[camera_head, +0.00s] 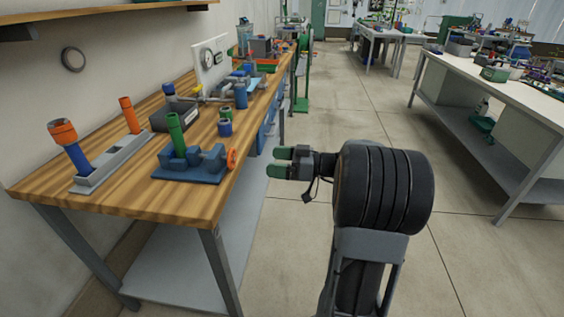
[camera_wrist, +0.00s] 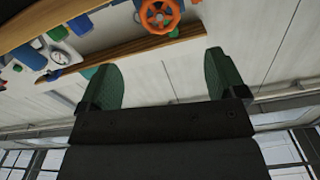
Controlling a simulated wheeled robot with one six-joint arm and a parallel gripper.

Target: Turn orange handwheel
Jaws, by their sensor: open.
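The orange handwheel (camera_head: 231,159) is on the right end of a blue vise-like fixture (camera_head: 192,163) near the front right edge of the wooden bench. A green cylinder (camera_head: 175,132) stands upright at the fixture. In the wrist view the spoked orange handwheel (camera_wrist: 160,14) shows at the top edge, partly cut off, beyond the fingers. My gripper (camera_head: 278,162) is in the air to the right of the handwheel, off the bench edge, its green-tipped fingers pointing left toward it. The fingers (camera_wrist: 160,82) are apart with nothing between them, and do not touch the wheel.
The wooden bench (camera_head: 120,206) also holds a grey tray (camera_head: 112,163) with blue and orange cylinders and, farther back, a pipe assembly with a gauge (camera_head: 207,57). A white-topped bench (camera_head: 525,92) stands at the right. The floor between the benches is open.

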